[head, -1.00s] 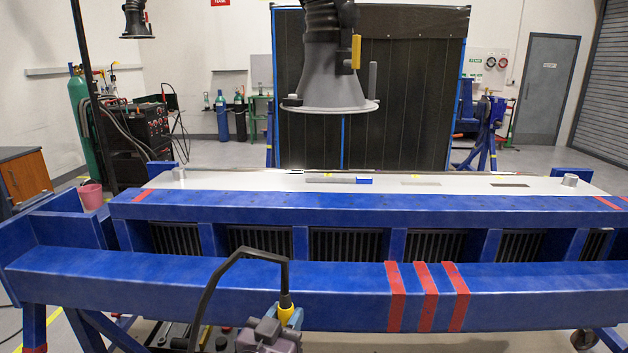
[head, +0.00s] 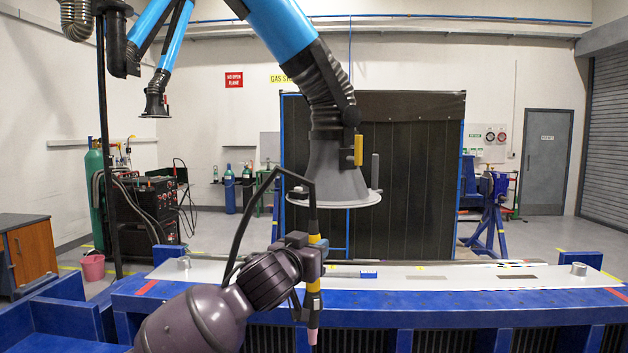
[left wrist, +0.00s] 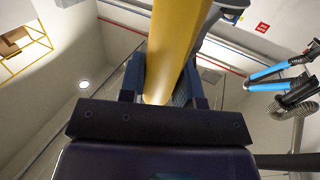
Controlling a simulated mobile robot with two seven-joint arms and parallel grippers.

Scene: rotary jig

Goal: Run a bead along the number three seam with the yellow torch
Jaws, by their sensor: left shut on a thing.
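My left gripper (head: 308,258) is shut on the yellow torch (head: 313,285), which stands nearly upright above the near edge of the blue jig (head: 460,308). The torch has yellow and dark bands, a pinkish tip at the bottom and a black hose looping from its top. In the left wrist view its yellow body (left wrist: 172,55) runs between the two fingers. The pale plate (head: 470,276) lies on the jig behind the torch. Small marks show on it, among them a dark strip (head: 517,277); I cannot tell which is the number three seam. My right gripper is not in view.
A grey fume hood (head: 335,185) on a blue arm hangs just above and behind the torch. A pink bucket (head: 92,267) is on the floor at left.

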